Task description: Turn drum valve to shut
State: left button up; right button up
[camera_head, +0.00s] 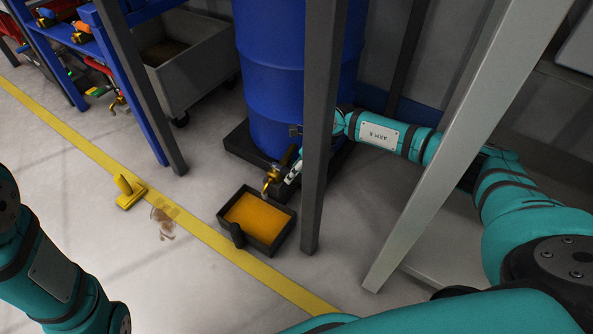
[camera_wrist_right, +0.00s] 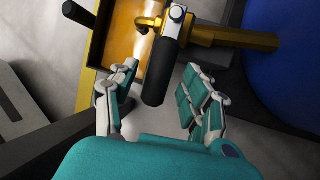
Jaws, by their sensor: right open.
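The blue drum (camera_head: 285,75) stands upright on a dark base behind a grey post. A brass valve (camera_head: 271,183) sticks out low on its front, above a dark tray of orange liquid (camera_head: 256,219). In the right wrist view the brass valve body (camera_wrist_right: 220,37) runs to the drum's side, and its black handle (camera_wrist_right: 160,70) points toward my right gripper. My right gripper (camera_wrist_right: 158,82) is open, with one finger on each side of the handle's end; I cannot tell if they touch it. In the head view it is at the valve (camera_head: 292,172). My left gripper is out of view.
Grey posts (camera_head: 322,130) stand close to my right arm. A yellow wedge-like object (camera_head: 128,190) and a brown spill (camera_head: 164,220) lie near the yellow floor line. A grey cart (camera_head: 187,70) and blue shelving stand at the back left.

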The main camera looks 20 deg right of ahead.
jog(key=v, duration=1.2)
dwell(1.2)
